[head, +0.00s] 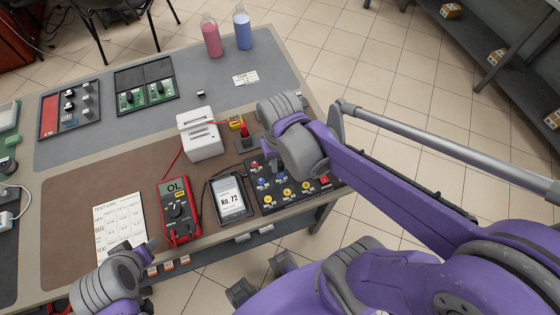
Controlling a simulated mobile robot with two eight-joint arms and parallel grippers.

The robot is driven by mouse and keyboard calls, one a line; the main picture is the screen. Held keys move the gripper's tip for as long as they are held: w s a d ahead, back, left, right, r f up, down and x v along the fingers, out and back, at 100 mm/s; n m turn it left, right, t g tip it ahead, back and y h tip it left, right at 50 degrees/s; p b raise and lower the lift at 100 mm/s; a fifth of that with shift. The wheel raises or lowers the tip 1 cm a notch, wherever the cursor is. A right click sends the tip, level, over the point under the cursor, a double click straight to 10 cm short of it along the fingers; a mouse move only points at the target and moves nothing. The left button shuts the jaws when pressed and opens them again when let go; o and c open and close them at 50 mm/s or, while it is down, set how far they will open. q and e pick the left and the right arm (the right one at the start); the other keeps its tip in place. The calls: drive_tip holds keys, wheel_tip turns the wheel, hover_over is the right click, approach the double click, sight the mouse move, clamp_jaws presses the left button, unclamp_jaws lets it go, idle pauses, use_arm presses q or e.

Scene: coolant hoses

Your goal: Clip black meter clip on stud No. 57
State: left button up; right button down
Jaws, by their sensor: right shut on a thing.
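The stud board (291,202) is a dark panel with blue, yellow and red studs at the table's front right edge. The stud numbers are too small to read. My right gripper (275,167) is shut over the board's back left part. The black meter clip it holds is largely hidden by the hand. The red multimeter (178,212) shows OL. Its red lead runs behind the white box (200,134). My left gripper (147,246) is by the table's front edge, its jaws unclear.
A test log sheet (119,222) lies left of the meter. Two dark panels (146,86) (69,108) lie at the back left. A pink bottle (211,37) and a blue bottle (242,28) stand at the far edge. The grey mat's middle is fairly clear.

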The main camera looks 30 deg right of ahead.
drive_tip(key=shift+f, duration=0.1)
idle(0.4)
drive_tip(key=shift+f, duration=0.3)
idle(0.4)
drive_tip(key=shift+f+b, duration=0.15)
drive_tip(key=shift+b, duration=0.2)
drive_tip(key=shift+f, duration=0.2)
drive_tip(key=shift+f, duration=0.1)
idle(0.6)
drive_tip(key=shift+c, duration=1.7)
unclamp_jaws()
